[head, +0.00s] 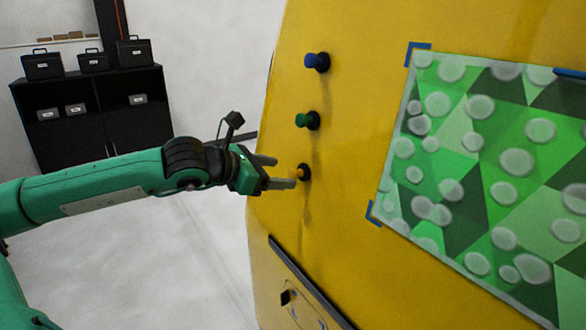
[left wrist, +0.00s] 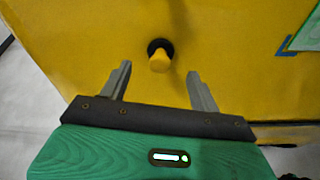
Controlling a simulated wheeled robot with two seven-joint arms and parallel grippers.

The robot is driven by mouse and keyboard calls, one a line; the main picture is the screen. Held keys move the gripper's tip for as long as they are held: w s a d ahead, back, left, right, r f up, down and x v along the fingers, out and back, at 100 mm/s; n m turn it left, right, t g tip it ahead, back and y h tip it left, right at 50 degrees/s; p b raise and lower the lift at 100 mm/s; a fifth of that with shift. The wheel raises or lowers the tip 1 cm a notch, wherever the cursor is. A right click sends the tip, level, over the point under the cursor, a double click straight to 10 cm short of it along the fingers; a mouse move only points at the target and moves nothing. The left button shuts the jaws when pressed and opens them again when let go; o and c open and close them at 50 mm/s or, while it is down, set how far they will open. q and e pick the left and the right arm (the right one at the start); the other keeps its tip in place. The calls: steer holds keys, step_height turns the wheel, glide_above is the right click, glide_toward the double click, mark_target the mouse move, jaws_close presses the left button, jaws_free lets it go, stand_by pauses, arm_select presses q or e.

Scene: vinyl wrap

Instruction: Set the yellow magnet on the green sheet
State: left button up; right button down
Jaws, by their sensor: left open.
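The yellow magnet (head: 303,172) sits on the yellow panel (head: 345,215), lowest in a column of magnets, with a dark base. In the left wrist view the yellow magnet (left wrist: 159,61) is ahead of the fingertips and roughly midway between them. My left gripper (head: 280,172) is open and empty, close to the magnet; the left wrist view shows its spread fingers (left wrist: 158,72). The green sheet (head: 480,160), patterned with triangles and pale round spots, lies on the panel at the right. Its edge (left wrist: 308,34) shows in the left wrist view. My right gripper is not in view.
A blue magnet (head: 317,62) and a green magnet (head: 307,120) are above the yellow one. Blue corner marks (head: 373,213) edge the sheet. A dark rail (head: 305,280) runs below. A black cabinet (head: 95,115) with cases stands far left.

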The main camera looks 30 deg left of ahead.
mark_target(290, 174)
arm_select(q)
steer(key=shift+p+x, duration=1.05)
steer(key=shift+x, duration=0.7)
steer(key=shift+p+x, duration=0.35)
steer(key=shift+x, duration=0.55)
steer(key=c, duration=1.2)
steer(key=shift+s+a+b, duration=0.2)
steer(key=shift+s+b, duration=0.1)
steer(key=shift+b, duration=0.15)
steer(key=shift+s+a+r+b, duration=0.1)
steer(key=shift+s+b, duration=0.2)
steer(key=shift+b, duration=0.35)
